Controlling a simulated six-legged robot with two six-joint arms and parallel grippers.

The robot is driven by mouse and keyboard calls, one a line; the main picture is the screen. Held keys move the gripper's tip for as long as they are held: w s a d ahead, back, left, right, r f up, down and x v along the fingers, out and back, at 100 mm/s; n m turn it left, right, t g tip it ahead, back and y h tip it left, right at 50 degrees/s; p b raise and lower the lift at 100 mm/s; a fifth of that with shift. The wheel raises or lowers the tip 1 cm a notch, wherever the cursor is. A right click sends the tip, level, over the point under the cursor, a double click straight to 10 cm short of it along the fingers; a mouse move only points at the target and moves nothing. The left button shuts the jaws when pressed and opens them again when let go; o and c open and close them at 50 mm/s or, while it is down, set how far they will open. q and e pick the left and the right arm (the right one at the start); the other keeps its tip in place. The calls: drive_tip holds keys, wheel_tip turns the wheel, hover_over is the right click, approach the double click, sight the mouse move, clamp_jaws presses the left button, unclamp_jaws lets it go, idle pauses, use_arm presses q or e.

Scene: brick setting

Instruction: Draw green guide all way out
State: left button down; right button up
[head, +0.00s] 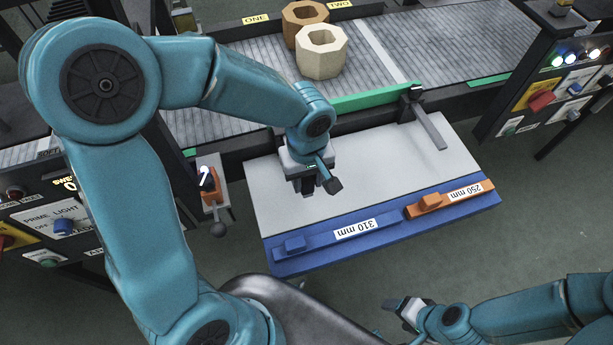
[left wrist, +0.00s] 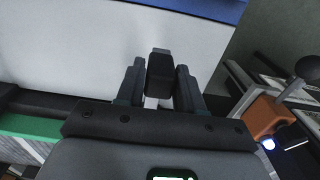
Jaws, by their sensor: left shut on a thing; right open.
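The green guide (head: 375,98) is a long bar along the near edge of the conveyor. Its left part is hidden behind my left arm. Part of it shows at the lower left of the left wrist view (left wrist: 30,128). My left gripper (head: 318,184) is over the left part of the pale plate, near the conveyor edge. In the left wrist view its fingers are shut on a dark handle (left wrist: 160,75), one finger at each side. The handle's join to the guide is hidden. My right gripper (head: 402,308) is open and empty over the floor, lower right.
The pale plate (head: 385,160) has a blue 310 mm bar (head: 325,242) and an orange 250 mm bar (head: 462,193) along its front. A grey lever (head: 430,130) stands at the right. Two octagonal blocks (head: 322,60) sit on the conveyor (head: 440,45). An orange switch lever (head: 215,200) is left.

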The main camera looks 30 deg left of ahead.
use_arm(q)
drive_tip(key=c, duration=0.8)
unclamp_jaws()
drive_tip(key=shift+s+d, duration=0.1)
drive_tip(key=shift+s, duration=0.05)
wheel_tip(320, 180, up, 16)
drive_tip(key=shift+r+p, duration=0.15)
drive_tip(key=shift+p, duration=0.25)
